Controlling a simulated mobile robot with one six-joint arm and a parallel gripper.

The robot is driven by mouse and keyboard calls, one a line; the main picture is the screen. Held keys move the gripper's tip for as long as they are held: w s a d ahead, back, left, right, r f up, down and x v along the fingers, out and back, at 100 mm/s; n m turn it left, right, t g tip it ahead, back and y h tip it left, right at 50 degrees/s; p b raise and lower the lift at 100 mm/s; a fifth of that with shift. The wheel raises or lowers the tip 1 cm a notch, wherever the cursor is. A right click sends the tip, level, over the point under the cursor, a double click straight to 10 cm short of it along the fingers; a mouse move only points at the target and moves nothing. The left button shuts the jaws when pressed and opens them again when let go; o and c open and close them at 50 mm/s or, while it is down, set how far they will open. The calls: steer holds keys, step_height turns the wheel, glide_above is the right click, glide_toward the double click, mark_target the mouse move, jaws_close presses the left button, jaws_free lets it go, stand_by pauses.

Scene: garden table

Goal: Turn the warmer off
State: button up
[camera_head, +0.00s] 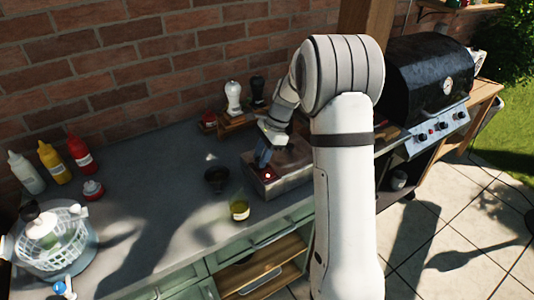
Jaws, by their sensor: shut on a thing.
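The warmer (288,183) is a low metal box on the grey counter, just left of my arm. A small red spot (267,175) shows on its top at the front left. My gripper (262,158) points down at the left part of the warmer, with its dark fingers close behind the red spot. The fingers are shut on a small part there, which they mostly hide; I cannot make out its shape. My arm covers the right end of the warmer.
A dark cup (216,179) and a yellow-green jar (239,207) stand close left of the warmer. A white mill (233,98) and a dark mill (257,90) stand behind. A black grill (430,75) stands right.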

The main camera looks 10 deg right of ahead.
steer(key=shift+w+a+r, duration=0.15)
steer(key=shift+w, duration=0.05)
steer(key=shift+w+n+g+h+p, duration=0.1)
steer(key=shift+n+g+h+p, duration=0.3)
steer(key=shift+n, duration=1)
steer(key=o, duration=0.9)
steer(key=shift+w, duration=0.1)
steer(key=shift+o, duration=0.4)
steer(key=b+v, duration=0.1)
steer(key=v, duration=0.6)
steer(key=shift+d+r, duration=0.15)
steer(key=shift+d, duration=0.05)
